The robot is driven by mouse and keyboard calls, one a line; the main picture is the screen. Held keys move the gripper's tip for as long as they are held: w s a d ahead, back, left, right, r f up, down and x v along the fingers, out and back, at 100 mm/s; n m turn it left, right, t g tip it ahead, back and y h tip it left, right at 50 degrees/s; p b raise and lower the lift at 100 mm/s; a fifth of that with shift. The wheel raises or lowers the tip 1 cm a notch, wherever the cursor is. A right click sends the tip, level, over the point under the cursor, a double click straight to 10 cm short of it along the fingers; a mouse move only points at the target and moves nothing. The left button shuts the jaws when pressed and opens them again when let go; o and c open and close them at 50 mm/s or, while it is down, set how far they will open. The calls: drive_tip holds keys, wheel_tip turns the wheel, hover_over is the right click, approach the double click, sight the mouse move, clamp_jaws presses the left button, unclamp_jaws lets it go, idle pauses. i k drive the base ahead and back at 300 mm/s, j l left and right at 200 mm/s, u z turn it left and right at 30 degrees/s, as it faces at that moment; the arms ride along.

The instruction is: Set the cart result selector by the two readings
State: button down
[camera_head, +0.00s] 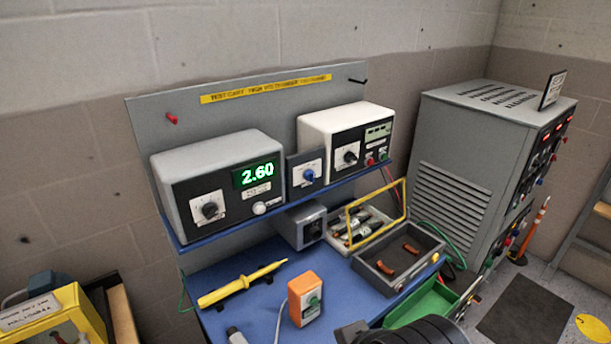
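The test cart has a blue upper shelf (272,215) with two instruments. The left grey instrument (205,158) shows a green 2.60 on its display (256,174) and has a dial (209,209) below. The right white instrument (335,121) has a black knob (350,155) and a small display (378,132) too small to read. Between them stands a small dark panel with a blue knob (308,175), perhaps the result selector; its labels and exact pointer setting are unreadable. A dark rounded part at the bottom edge seems to be my arm; no gripper fingers show.
A grey tray (372,275) with brown pieces and a green bin (425,305) sit at right. A large grey cabinet (455,170) stands beside the cart.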

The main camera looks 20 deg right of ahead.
sight(309, 174)
drive_tip(key=l+u, duration=0.15)
drive_tip(key=u, duration=0.25)
drive_tip(key=l+u, duration=0.15)
drive_tip(key=u, duration=0.2)
drive_tip(key=l+u, duration=0.15)
drive_tip(key=u, duration=0.25)
drive_tip(key=k+l+u, duration=0.1)
drive_tip(key=u, duration=0.3)
